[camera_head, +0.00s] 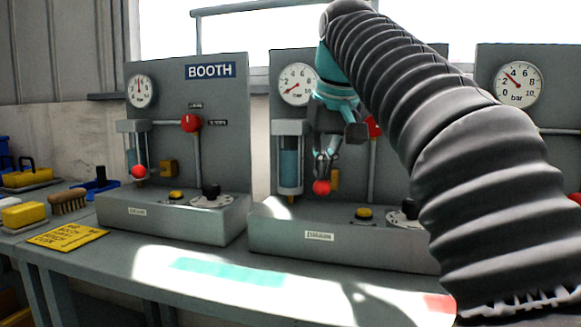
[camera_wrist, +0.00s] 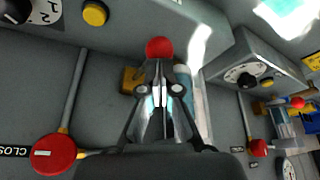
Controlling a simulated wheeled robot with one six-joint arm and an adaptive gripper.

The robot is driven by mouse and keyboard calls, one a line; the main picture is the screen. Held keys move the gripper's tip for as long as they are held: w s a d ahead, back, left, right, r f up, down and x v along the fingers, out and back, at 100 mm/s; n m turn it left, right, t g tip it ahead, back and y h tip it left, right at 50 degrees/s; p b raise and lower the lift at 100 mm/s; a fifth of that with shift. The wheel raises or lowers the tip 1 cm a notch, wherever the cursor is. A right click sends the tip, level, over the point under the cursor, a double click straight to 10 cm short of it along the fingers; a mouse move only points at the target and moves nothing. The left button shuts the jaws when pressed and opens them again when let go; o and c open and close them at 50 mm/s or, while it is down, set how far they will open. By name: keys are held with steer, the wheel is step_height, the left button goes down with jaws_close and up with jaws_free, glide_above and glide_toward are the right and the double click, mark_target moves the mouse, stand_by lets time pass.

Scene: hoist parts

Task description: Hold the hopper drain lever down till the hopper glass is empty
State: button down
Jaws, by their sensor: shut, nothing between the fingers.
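The drain lever's red ball (camera_head: 321,187) sits low on the middle panel, beside the foot of a sight glass (camera_head: 289,165). The glass holds blue contents through most of its height, with a paler part at the top. My gripper (camera_head: 322,172) is shut and empty, its fingertips pointing down just above the red ball. In the wrist view the ball (camera_wrist: 159,47) lies just beyond the closed fingertips (camera_wrist: 159,66); I cannot tell whether they touch. The glass there (camera_wrist: 198,100) is partly hidden by my gripper.
A similar panel marked BOOTH (camera_head: 210,71) stands left, with its own glass, red ball (camera_head: 138,171) and red valve knob (camera_head: 190,123). A yellow bracket (camera_wrist: 132,79) is close to my fingers. A brush (camera_head: 68,202) and yellow sign (camera_head: 67,237) lie left. The front bench is clear.

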mark_target(324, 181)
steer(key=shift+f+b, duration=1.45)
steer(key=shift+f, duration=0.6)
steer(key=shift+r, duration=0.2)
stand_by(1.4)
step_height(324, 181, up, 7)
steer(key=p, duration=0.8)
steer(key=shift+f, duration=0.1)
steer(key=s+a+r, duration=0.3)
steer(key=s, duration=0.6)
steer(key=shift+s+p, duration=0.2)
steer(key=shift+p, duration=0.2)
stand_by(1.8)
